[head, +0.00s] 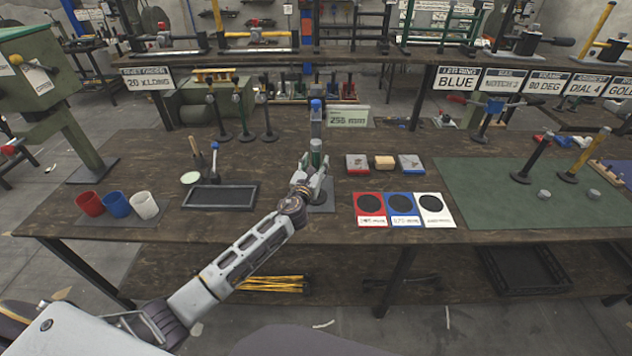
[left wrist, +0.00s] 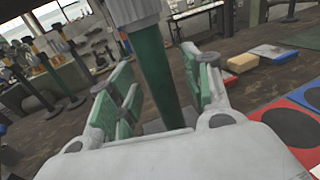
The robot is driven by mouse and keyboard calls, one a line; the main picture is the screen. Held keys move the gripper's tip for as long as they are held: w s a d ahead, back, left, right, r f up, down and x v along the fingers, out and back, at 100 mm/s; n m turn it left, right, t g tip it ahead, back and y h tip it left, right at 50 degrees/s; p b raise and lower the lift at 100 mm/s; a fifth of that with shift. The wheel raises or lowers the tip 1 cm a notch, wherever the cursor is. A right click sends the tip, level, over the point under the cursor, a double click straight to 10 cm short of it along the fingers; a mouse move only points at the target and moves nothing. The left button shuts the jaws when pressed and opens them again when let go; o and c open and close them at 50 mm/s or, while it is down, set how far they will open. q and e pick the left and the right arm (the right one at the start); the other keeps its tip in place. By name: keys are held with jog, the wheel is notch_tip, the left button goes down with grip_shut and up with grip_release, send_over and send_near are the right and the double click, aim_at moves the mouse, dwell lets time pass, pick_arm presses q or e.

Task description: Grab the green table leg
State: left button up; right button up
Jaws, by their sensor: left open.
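A green upright post (head: 316,152), the likely green table leg, stands near the middle of the workbench over a dark base plate (head: 323,196). A grey section with a blue top (head: 316,104) rises above it. My left gripper (head: 314,176) is open at the post. In the left wrist view, the green post (left wrist: 158,75) stands between the two green-padded fingers of the left gripper (left wrist: 160,88), with visible gaps. A pale grey part covers its upper end there. My right gripper is not in view.
Red, blue and white cups (head: 117,205) and a black tray (head: 220,195) are left of the post. Coloured cards with black discs (head: 404,205) and small blocks (head: 385,162) are right. Several posts on round bases (head: 243,135) stand behind left. A green mat (head: 480,210) lies right.

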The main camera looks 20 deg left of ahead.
pick_arm(q)
jog(key=shift+w, duration=0.55)
grip_shut()
dwell(0.4)
